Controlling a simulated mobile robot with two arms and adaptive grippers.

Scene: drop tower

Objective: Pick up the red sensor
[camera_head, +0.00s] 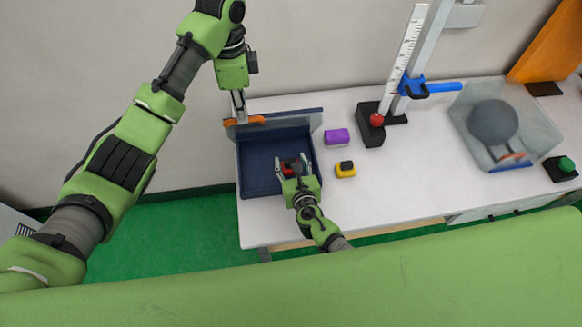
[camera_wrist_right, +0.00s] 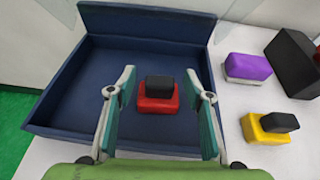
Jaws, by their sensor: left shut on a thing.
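The red sensor (camera_wrist_right: 158,104), a red block with a black top, lies in the dark blue box (camera_wrist_right: 64,85). It is partly hidden behind my right gripper in the head view (camera_head: 289,168). My right gripper (camera_wrist_right: 160,76) is open, with one finger on each side of the sensor and gaps between. In the head view my right gripper (camera_head: 293,163) reaches down into the box. My left gripper (camera_head: 241,112) is shut on the orange handle (camera_head: 246,121) at the top of the box's raised back panel (camera_head: 290,117).
A purple block (camera_head: 336,136) and a yellow sensor (camera_head: 345,170) lie right of the box. Further right stand a drop tower with a ruler (camera_head: 404,50), a clear bin (camera_head: 507,155) with a grey ball, and a green button (camera_head: 566,165). The front right tabletop is clear.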

